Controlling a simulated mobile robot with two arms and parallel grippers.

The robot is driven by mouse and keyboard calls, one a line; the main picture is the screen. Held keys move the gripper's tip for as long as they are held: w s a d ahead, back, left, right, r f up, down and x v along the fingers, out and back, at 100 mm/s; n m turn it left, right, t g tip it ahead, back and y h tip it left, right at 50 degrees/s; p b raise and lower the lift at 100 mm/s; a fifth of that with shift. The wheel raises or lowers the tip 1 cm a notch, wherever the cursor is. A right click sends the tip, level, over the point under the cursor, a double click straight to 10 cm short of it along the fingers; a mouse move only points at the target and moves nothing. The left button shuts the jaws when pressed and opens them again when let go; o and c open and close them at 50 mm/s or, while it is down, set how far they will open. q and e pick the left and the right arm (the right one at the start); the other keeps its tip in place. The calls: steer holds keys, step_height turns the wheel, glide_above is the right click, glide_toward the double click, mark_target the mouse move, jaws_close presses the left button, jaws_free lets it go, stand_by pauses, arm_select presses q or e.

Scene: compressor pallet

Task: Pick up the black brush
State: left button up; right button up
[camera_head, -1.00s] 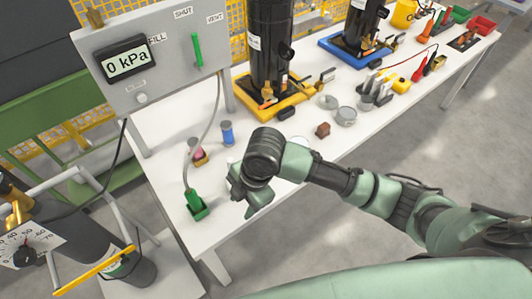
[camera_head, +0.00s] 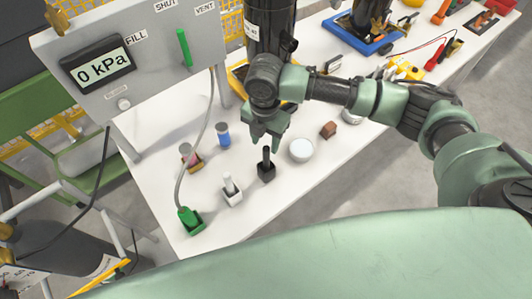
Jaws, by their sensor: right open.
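The black brush (camera_head: 266,158) stands upright in a small black holder (camera_head: 266,173) on the white table. My right gripper (camera_head: 266,138) points down just above the brush, its fingers apart and empty. From this angle I cannot tell how far the fingertips are above the brush's top. My left gripper is not in view.
A white round dish (camera_head: 301,150) and a brown block (camera_head: 328,130) are to the right. A blue cylinder (camera_head: 223,135) stands behind.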

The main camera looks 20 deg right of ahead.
mark_target(266, 157)
steer(key=f, duration=0.1)
steer(key=s+f+p, duration=0.1)
steer(key=f, duration=0.1)
steer(key=shift+s+f+p, duration=0.15)
steer(key=shift+f+p, duration=0.3)
steer(key=shift+f, duration=1.5)
steer(key=c, duration=0.8)
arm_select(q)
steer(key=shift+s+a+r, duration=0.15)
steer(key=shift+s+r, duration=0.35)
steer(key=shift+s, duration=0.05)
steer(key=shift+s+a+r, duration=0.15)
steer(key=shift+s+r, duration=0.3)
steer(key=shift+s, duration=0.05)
arm_select(e)
jaws_close()
